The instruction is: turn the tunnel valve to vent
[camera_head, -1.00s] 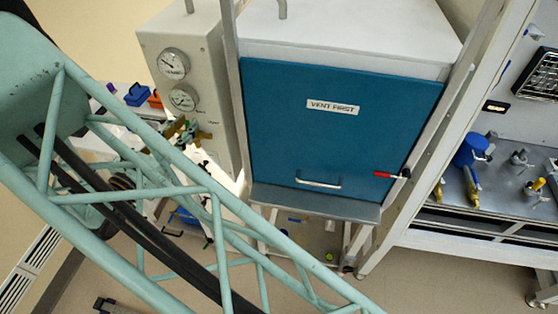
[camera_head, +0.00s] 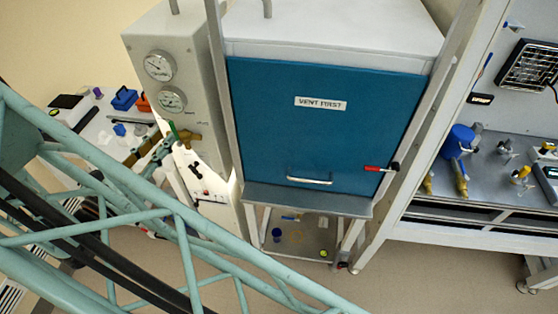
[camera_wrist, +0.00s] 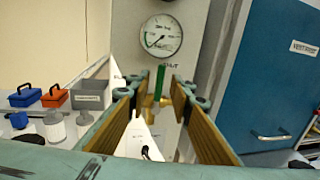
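The tunnel valve has a green lever (camera_wrist: 160,82) that stands about upright in the wrist view. It is on the grey panel (camera_head: 205,90), below a round gauge (camera_wrist: 160,36). A small label beside the lever's top seems to read "SHUT". The lever also shows as a small green bar in the head view (camera_head: 173,130). My gripper (camera_wrist: 157,92) is open, with one tan-padded finger on each side of the lever in the picture. Gaps show on both sides, and I cannot tell the depth. In the head view my gripper (camera_head: 166,145) is in front of the panel's lower part.
A blue door (camera_head: 320,135) marked "VENT FIRST" is right of the panel, with a red-handled latch (camera_head: 373,169). A bench at left carries a blue box (camera_wrist: 25,95), an orange box (camera_wrist: 55,96) and a grey box (camera_wrist: 91,95). A metal frame post (camera_head: 222,100) stands between panel and door.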

